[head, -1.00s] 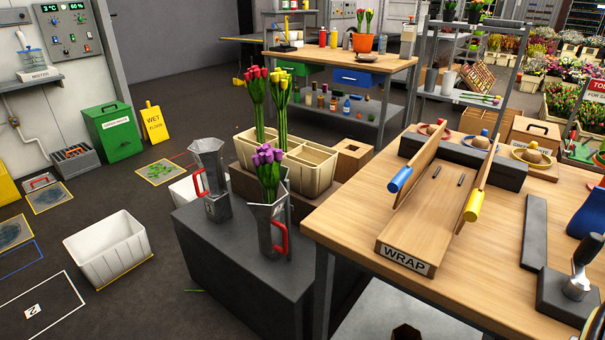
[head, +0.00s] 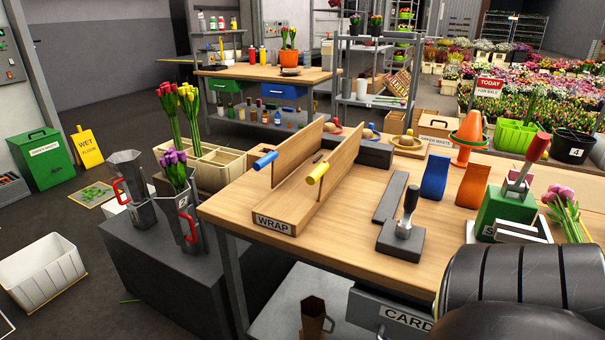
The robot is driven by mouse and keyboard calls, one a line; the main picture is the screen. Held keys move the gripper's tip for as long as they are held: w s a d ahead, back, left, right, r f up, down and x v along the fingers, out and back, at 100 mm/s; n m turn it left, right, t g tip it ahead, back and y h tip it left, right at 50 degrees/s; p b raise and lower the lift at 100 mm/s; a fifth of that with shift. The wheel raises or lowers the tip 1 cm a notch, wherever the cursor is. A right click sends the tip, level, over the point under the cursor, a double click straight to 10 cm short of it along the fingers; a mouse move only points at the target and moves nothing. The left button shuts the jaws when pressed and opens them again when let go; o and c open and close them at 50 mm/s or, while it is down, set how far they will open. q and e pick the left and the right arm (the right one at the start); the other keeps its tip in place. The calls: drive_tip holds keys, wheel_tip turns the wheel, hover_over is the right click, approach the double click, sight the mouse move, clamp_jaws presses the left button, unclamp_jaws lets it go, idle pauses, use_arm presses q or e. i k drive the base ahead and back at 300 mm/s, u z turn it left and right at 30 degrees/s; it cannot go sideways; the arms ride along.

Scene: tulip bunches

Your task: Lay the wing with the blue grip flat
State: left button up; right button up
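The wrap station (head: 258,212), labelled WRAP, sits on the wooden table at its left front. Its wing with the blue grip, the left wooden wing (head: 298,150), stands raised and tilted along the left side of the station's bed. The blue grip (head: 265,160) sticks out at its near end. The other wing (head: 343,155), with a yellow grip (head: 317,174), is also raised, on the right side. Neither of my grippers shows in the head view. A dark rounded part of my own arm fills the bottom right corner.
Metal jugs, one holding purple tulips (head: 172,158), stand on a dark block left of the table. A black-handled tool (head: 404,235), a green box with a red lever (head: 507,211) and an orange cone (head: 469,130) stand to the right. Bare tabletop (head: 330,240) lies in front.

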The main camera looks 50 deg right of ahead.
sight(285, 158)
drive_tip(key=k, duration=0.2)
drive_tip(key=z, duration=1.1)
